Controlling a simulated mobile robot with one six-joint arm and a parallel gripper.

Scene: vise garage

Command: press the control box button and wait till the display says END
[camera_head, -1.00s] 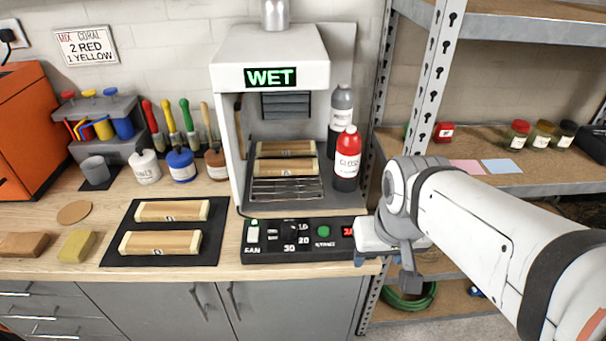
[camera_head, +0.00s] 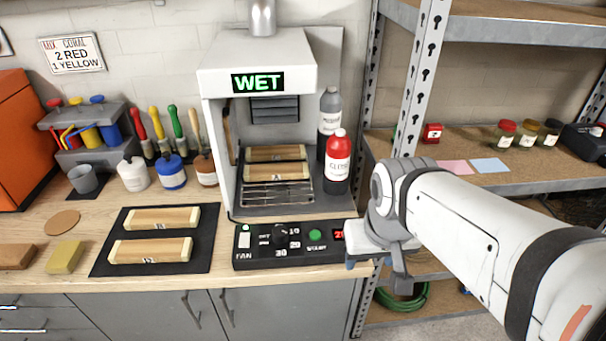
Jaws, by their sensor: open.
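The black control box (camera_head: 262,259) lies at the front of the bench below the white drying booth (camera_head: 218,83). It carries a FAN switch (camera_head: 244,238), a black dial (camera_head: 281,235) with numbers around it, a round green START button (camera_head: 315,236) and a small red readout (camera_head: 338,234), partly hidden by my arm's end. The booth's display (camera_head: 258,82) reads WET in green. My gripper (camera_head: 362,262) is at the right end of the control box, to the right of the green button; its fingers are mostly hidden behind my wrist. It is open, and I see nothing held.
Two wooden blocks (camera_head: 277,153) sit on the rack inside the booth. Two more (camera_head: 152,249) lie on a black mat (camera_head: 112,227) to the left. A red bottle (camera_head: 338,165) and a grey bottle (camera_head: 329,112) stand right of the booth. A metal shelf post (camera_head: 421,75) rises behind my arm.

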